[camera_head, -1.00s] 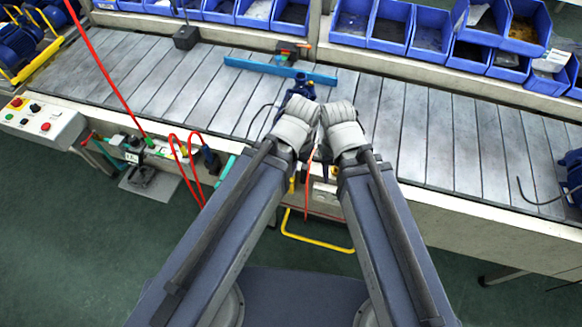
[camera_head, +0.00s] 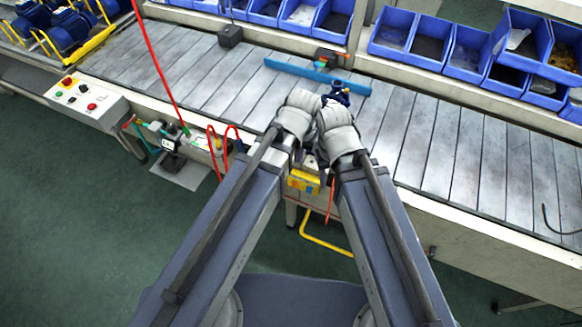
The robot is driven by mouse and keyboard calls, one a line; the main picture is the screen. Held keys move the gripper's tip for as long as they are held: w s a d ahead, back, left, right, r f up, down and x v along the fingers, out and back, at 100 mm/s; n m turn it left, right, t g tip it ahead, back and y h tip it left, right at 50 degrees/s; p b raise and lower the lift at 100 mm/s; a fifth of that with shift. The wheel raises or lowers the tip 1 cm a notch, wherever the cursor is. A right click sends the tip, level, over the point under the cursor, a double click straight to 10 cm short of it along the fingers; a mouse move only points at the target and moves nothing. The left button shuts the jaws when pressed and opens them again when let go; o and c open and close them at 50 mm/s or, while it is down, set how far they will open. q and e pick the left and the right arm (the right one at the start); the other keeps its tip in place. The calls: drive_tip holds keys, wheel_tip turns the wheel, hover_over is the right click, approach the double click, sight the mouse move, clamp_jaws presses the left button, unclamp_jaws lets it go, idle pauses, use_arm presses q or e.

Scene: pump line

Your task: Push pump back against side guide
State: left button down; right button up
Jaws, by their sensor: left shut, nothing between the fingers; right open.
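The dark blue pump (camera_head: 338,92) stands on the slatted conveyor, just beyond my two wrists, and its lower near part is hidden behind them. The side guide, a flat light-blue bar (camera_head: 290,67), lies across the slats behind the pump. The pump's top overlaps the bar's right part in the picture; whether they touch cannot be told. My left gripper (camera_head: 298,112) is close in front of the pump on its left, shut and empty. My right gripper (camera_head: 336,132) is slightly lower and to the right, open. My wrists largely hide the fingers of both.
Blue bins (camera_head: 430,40) line the back of the conveyor (camera_head: 440,140). A small orange and black device (camera_head: 328,58) sits behind the guide. A red hose (camera_head: 155,65) hangs at left, near a control box (camera_head: 85,100). A yellow bar (camera_head: 325,243) shows below.

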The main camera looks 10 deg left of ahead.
use_arm(q)
drive_tip(key=w+d+r+t+h+p, duration=0.1)
drive_tip(key=w+d+r+p, duration=0.2)
drive_tip(key=w, duration=0.7)
drive_tip(key=shift+w+d+r+t, duration=0.15)
drive_tip(key=shift+d+r+t, duration=0.2)
drive_tip(key=shift+r, duration=0.3)
drive_tip(key=shift+f, duration=0.1)
drive_tip(key=s+b+x, duration=0.1)
drive_tip(key=b+x, duration=0.4)
drive_tip(key=s+b+x, duration=0.1)
drive_tip(key=b+x, duration=0.5)
drive_tip(key=s+f+b+x, duration=0.1)
drive_tip(key=b+x, duration=0.4)
drive_tip(key=b, duration=0.1)
drive_tip(key=shift+s+a+f, duration=0.15)
drive_tip(key=shift+s+a, duration=0.2)
drive_tip(key=shift+a, duration=0.05)
drive_tip(key=shift+w, duration=0.1)
idle(0.6)
drive_tip(key=shift+w+d, duration=0.3)
drive_tip(key=shift+w, duration=0.5)
drive_tip(key=shift+w+d, duration=0.25)
drive_tip(key=shift+w, duration=0.45)
drive_tip(key=shift+w+d, duration=0.2)
drive_tip(key=shift+w, duration=0.5)
drive_tip(key=shift+w+d, duration=0.25)
drive_tip(key=shift+w, duration=0.6)
